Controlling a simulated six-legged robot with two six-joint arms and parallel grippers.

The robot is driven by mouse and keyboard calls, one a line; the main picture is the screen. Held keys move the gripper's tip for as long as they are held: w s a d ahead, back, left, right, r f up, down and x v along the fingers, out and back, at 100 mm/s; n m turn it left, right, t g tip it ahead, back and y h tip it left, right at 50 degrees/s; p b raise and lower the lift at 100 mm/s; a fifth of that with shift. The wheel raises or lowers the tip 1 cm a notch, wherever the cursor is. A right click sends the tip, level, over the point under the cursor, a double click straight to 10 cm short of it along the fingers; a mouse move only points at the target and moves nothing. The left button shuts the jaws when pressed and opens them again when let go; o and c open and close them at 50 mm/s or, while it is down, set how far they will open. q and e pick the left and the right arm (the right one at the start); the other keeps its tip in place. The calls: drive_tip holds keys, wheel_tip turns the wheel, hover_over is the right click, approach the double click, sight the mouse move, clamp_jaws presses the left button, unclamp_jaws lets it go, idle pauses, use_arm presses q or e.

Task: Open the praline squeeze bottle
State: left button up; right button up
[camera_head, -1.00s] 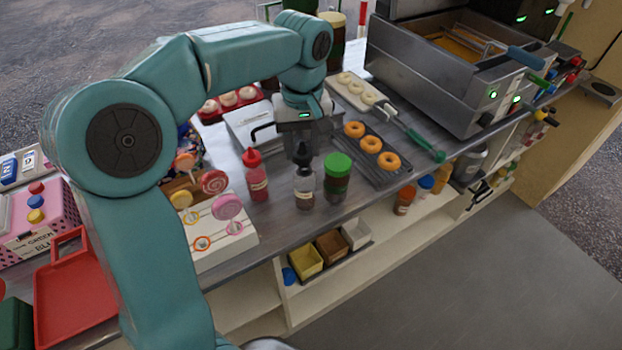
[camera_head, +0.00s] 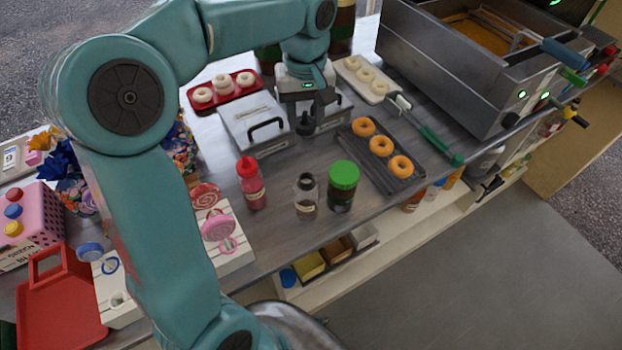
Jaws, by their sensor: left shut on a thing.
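The squeeze bottle (camera_head: 306,197), clear with a pale label and brown contents, stands upright on the steel counter. Its neck shows open at the top, with no cap on it. My left gripper (camera_head: 306,108) is above and behind the bottle, shut on a dark nozzle cap (camera_head: 306,125), which hangs apart from the bottle. The print on the label is too small to read. My right gripper is out of view.
A red-capped bottle (camera_head: 251,185) stands left of the open bottle, and a green-lidded jar (camera_head: 343,186) close on its right. Behind are a lidded steel container (camera_head: 252,122) and a dark donut tray (camera_head: 398,182). A lollipop stand (camera_head: 235,258) is front left.

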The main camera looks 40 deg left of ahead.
sight(304, 127)
use_arm(q)
drive_tip(key=f, duration=0.3)
drive_tip(key=s+d+f, duration=0.1)
drive_tip(key=shift+s+f, duration=0.1)
drive_tip(key=shift+f, duration=0.3)
drive_tip(key=f, duration=0.8)
drive_tip(key=shift+w+a+f, duration=0.15)
drive_tip(key=shift+w, duration=0.05)
drive_tip(key=shift+s+f, duration=0.1)
drive_tip(key=shift+f, duration=0.15)
drive_tip(key=f, duration=0.4)
drive_tip(key=shift+w+f, duration=0.2)
drive_tip(key=shift+f, duration=0.05)
drive_tip(key=shift+s, duration=0.15)
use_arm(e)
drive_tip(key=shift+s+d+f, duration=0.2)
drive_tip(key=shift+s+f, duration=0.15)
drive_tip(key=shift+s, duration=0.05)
use_arm(q)
drive_tip(key=shift+f+b, duration=0.15)
drive_tip(key=shift+b, duration=0.3)
drive_tip(key=o, duration=1.2)
drive_tip(key=shift+c, duration=0.2)
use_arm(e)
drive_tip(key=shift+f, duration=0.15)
